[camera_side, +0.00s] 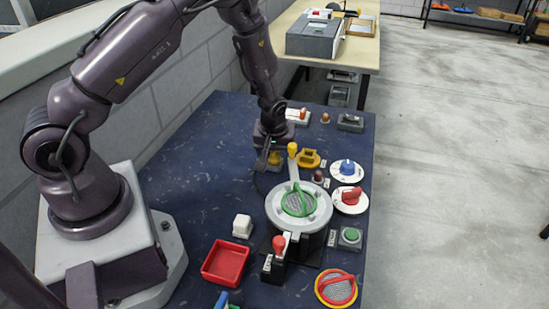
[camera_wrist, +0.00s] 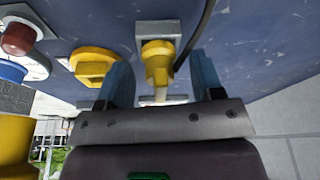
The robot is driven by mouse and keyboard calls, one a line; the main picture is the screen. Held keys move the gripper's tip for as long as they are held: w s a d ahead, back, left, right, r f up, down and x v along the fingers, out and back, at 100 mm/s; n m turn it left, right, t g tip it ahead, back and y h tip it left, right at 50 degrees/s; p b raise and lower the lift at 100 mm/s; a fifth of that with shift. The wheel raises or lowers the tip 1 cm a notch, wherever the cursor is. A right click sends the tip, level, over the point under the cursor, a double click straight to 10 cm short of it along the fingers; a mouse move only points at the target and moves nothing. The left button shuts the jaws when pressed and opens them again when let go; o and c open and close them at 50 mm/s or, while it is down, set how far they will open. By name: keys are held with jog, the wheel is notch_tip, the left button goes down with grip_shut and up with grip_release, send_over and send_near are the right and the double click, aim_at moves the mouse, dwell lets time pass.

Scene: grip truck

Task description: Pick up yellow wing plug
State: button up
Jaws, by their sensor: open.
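A yellow wing plug (camera_wrist: 158,62) sits in a small grey mount on the dark blue table. In the wrist view it shows between the two blue fingers of my gripper (camera_wrist: 162,76), which is open. In the side view the plug (camera_side: 276,158) is partly hidden beside my gripper (camera_side: 268,154), which is low over the table and points down. I cannot tell whether either finger touches the plug.
A second yellow piece (camera_side: 309,158) lies just right of the plug. A lever with a yellow knob (camera_side: 292,149) rises close by. A round grey fixture with a green handle (camera_side: 298,200) stands in front. A red tray (camera_side: 226,262) is at front left. Bare table lies left of my gripper.

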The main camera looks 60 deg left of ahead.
jog(key=c, duration=1)
